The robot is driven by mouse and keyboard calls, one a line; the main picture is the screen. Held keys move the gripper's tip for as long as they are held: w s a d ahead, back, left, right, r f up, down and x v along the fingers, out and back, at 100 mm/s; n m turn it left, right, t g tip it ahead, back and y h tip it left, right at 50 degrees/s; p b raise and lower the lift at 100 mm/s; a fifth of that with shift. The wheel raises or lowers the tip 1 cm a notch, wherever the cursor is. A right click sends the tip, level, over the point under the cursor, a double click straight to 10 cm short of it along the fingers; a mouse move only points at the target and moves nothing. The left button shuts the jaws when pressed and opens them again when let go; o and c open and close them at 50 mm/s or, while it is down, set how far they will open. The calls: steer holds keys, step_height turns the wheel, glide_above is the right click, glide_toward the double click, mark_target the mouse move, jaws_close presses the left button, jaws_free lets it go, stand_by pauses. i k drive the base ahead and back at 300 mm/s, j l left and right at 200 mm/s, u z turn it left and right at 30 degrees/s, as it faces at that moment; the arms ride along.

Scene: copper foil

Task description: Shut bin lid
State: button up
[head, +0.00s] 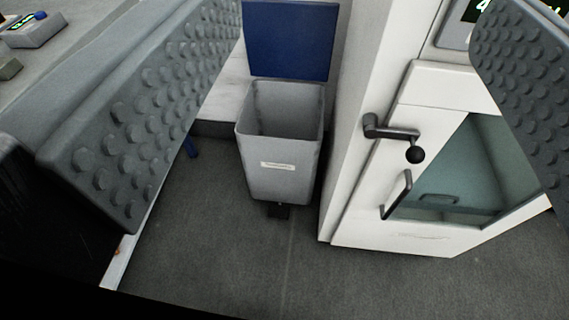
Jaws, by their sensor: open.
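The bin (278,178) is a grey, square, tapered container with a small pale label on its front. It stands upright on the floor near the middle of the view. Its blue lid (289,40) stands raised at the back, so the bin's mouth is open and the inside shows. A dark pedal (278,211) sticks out at the bin's foot. My gripper (340,118) is open, its two studded grey fingers wide apart at the left and right edges of the view. Nothing is between the fingers close up, and neither appears to touch the bin or lid.
A white cabinet (437,84) with a glass door, a handle and a black-knobbed lever (392,133) stands right of the bin. A grey bench (66,49) with small devices is at upper left. The dark floor (240,258) in front of the bin is clear.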

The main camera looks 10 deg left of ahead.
mark_target(284, 39)
steer(key=i+l, duration=0.1)
steer(key=i, duration=0.45)
steer(key=i+l, duration=0.15)
steer(key=i, duration=0.4)
